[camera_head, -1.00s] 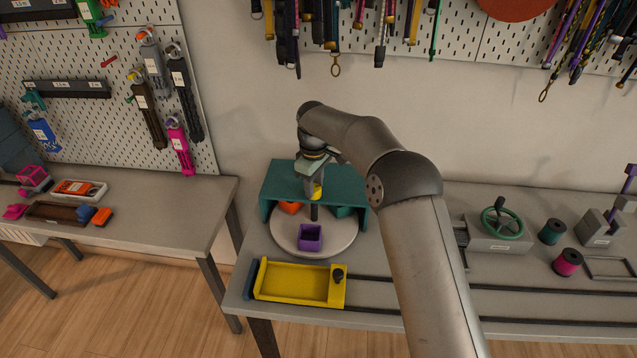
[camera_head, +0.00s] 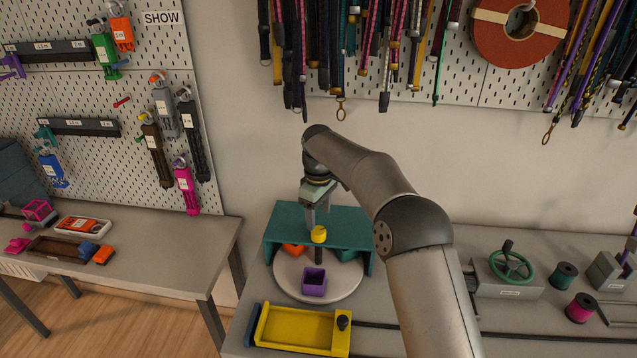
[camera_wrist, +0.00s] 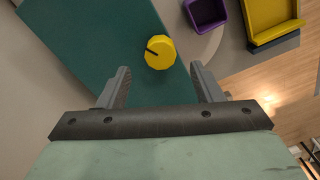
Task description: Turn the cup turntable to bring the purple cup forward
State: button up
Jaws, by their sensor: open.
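The round grey turntable (camera_head: 318,290) stands on the bench, partly under a teal cover (camera_head: 285,222). The purple cup (camera_head: 314,281) sits at its front, outside the cover; it also shows at the top of the wrist view (camera_wrist: 206,14). An orange cup (camera_head: 292,248) and a teal cup (camera_head: 346,254) are partly hidden under the cover. A yellow knob (camera_head: 319,234) is on the dark post; in the wrist view the yellow knob (camera_wrist: 160,53) has a dark mark. My gripper (camera_wrist: 160,85) is open above the cover, with the knob ahead of and between its fingers, apart from them.
A yellow tray (camera_head: 297,328) lies in front of the turntable. To the right are a green handwheel (camera_head: 511,264) and spools (camera_head: 564,276). Cords hang on the pegboard behind. A second bench (camera_head: 150,255) stands at the left.

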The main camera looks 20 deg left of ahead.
notch_tip(320, 180, up, 13)
jog(key=p, duration=0.1)
jog(key=shift+f, duration=0.2)
jog(key=s+d+r+m, duration=0.2)
jog(key=s+d+m, duration=0.25)
jog(key=d, duration=0.75)
jog(key=s+d+r+m, duration=0.25)
jog(key=s+d, duration=0.35)
jog(key=d, duration=0.6)
jog(key=s+d+f+m, duration=0.4)
jog(key=s+d, duration=0.3)
jog(key=s, duration=0.5)
jog(key=s+d+f+m, duration=0.4)
jog(key=s+d+f, duration=0.3)
jog(key=s, duration=0.5)
jog(key=shift+d+f+m+t, duration=0.15)
jog(key=shift+d+m+t, duration=0.15)
jog(key=shift+d+t, duration=0.1)
